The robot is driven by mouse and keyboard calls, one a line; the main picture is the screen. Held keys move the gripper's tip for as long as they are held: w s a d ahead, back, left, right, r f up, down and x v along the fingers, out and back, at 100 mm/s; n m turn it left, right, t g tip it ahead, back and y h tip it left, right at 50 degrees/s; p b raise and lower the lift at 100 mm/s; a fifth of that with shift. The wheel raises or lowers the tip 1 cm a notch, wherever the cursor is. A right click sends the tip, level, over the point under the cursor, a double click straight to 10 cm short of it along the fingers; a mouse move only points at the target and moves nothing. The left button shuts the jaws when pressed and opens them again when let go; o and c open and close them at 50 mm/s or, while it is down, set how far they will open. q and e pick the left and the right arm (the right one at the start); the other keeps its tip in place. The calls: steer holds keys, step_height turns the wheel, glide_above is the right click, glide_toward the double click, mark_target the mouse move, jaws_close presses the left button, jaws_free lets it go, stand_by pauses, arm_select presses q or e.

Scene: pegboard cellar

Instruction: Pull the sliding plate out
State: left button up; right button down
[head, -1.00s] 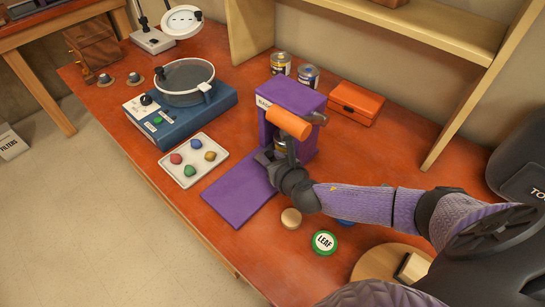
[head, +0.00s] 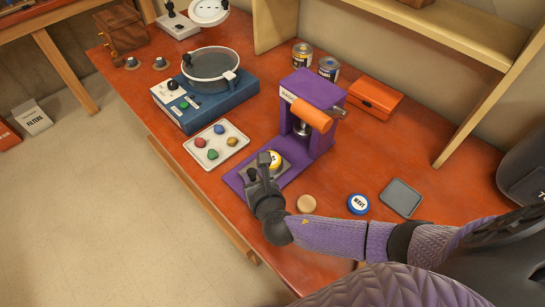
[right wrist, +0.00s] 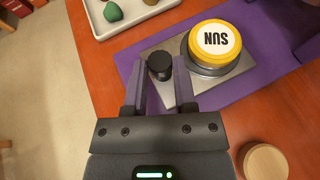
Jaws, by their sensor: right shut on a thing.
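The purple press (head: 318,92) with an orange roller-like handle (head: 312,114) stands on a flat purple base (head: 233,180) on the bench. The grey metal sliding plate (right wrist: 208,88) lies on that base, out in front of the press uprights. A black knob (right wrist: 160,66) stands on the plate's near end. My right gripper (head: 263,164) is shut on this knob, one finger on each side. My left gripper is not in view.
A white tray (head: 240,154) with several coloured lumps lies left of the base. A blue machine (head: 215,107) stands behind it. A wooden disc (head: 306,203), a blue "WAVE" piece (head: 358,204) and a grey square (head: 400,198) lie to the right. Bench front edge is near.

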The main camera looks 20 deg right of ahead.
steer(key=shift+s+a, duration=0.3)
steer(key=shift+a, duration=0.4)
steer(key=c, duration=0.7)
jaws_free()
steer(key=shift+a, duration=0.1)
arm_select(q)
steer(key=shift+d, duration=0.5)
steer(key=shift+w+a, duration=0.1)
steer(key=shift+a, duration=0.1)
